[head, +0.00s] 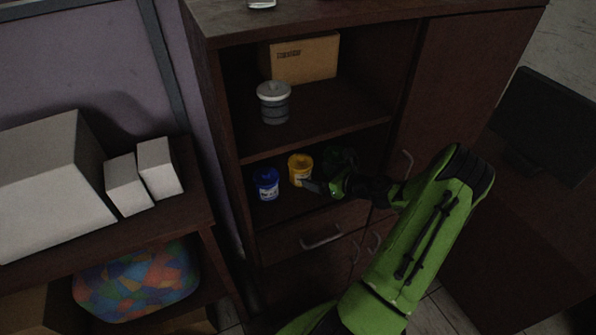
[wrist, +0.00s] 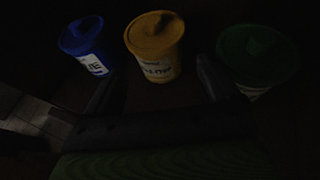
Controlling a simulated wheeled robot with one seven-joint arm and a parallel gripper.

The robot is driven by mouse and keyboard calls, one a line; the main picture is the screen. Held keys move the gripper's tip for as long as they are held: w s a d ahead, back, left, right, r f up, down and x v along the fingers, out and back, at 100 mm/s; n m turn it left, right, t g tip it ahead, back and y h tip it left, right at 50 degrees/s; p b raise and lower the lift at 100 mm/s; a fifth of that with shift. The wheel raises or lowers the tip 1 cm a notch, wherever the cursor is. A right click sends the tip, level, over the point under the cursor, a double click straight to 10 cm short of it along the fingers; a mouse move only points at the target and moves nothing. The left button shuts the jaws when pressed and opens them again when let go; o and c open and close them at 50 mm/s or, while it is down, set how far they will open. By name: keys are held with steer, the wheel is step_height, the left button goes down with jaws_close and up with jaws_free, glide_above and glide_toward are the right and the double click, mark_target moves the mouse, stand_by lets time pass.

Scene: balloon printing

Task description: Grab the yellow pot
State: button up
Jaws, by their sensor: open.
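The yellow pot (head: 300,168) stands upright on the lower open shelf of the dark brown cabinet, between a blue pot (head: 267,184) and a green pot (head: 341,158). My gripper (head: 318,188) is just in front of it and a little to its right, reaching in from the right. In the wrist view the yellow pot (wrist: 155,45) is beyond my open fingers (wrist: 155,85), roughly between their tips, with a label on its front. The blue pot (wrist: 84,42) is to its left and the green pot (wrist: 258,58) to its right. Nothing is held. My arm partly hides the green pot in the head view.
The cabinet's upper shelf (head: 325,108) holds a grey lidded jar (head: 274,103) and a cardboard box (head: 304,58). A drawer with a handle (head: 321,237) is below the pots. White boxes (head: 126,184) stand on a shelf at left; a dark monitor (head: 546,125) is at right.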

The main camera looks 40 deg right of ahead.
mark_target(309, 172)
steer(key=x, duration=0.6)
steer(key=shift+w+a+f, duration=0.1)
steer(key=shift+w+a, duration=0.05)
steer(key=shift+w, duration=0.25)
steer(key=shift+s, duration=0.15)
steer(key=c, duration=0.8)
steer(key=shift+c, duration=0.2)
